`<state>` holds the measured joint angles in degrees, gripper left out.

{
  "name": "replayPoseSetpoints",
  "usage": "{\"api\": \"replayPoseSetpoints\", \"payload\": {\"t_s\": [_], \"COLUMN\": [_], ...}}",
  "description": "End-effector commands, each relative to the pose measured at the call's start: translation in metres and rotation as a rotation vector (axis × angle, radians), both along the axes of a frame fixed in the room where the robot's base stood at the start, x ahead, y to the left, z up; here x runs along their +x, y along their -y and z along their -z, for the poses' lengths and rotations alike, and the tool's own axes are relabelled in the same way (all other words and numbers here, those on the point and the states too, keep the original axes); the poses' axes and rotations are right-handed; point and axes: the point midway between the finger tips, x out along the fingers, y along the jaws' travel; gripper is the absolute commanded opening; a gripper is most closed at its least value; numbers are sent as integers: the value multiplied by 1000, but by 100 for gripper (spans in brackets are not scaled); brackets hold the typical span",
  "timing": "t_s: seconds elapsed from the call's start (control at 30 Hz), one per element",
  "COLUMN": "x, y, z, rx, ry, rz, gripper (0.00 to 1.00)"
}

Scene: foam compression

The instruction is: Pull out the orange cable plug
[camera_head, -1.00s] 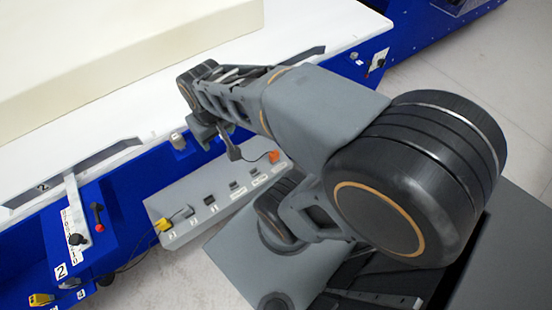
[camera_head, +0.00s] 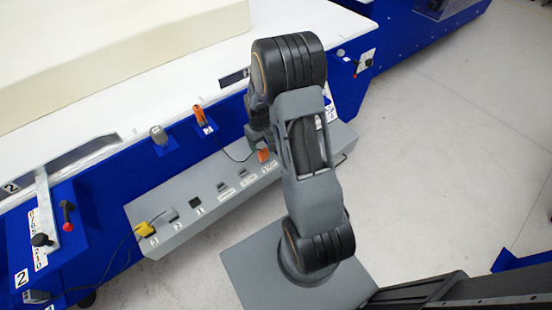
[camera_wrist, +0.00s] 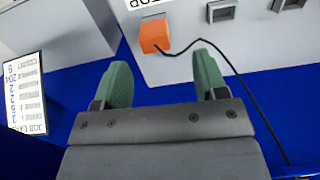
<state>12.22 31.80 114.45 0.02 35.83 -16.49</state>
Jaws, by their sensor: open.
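The orange cable plug (camera_head: 263,155) sits in the grey socket panel (camera_head: 160,240), near the panel's right end, just left of my arm. In the wrist view the orange plug (camera_wrist: 155,36) shows at the top middle, with a black cable running from it to the right and down. My gripper (camera_wrist: 160,75) is open, its two green fingers apart and empty. The plug lies beyond the fingertips, between them sideways, apart from both. In the head view my arm hides most of the gripper.
A yellow plug (camera_head: 143,228) sits at the panel's left end. Several dark sockets line the panel between the plugs. Blue machine framing with levers (camera_head: 67,216) and an orange-and-black handle (camera_head: 200,116) stands behind. The floor at right is clear.

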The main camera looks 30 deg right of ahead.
Motion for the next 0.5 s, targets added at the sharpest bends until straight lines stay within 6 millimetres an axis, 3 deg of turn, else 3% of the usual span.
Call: {"api": "replayPoseSetpoints", "payload": {"t_s": [0.1,0.5], "x": [7,7], "y": [6,11], "z": [-3,-3], "rx": [-7,-7], "ry": [33,36], "rz": [-31,-36], "gripper": [66,66]}}
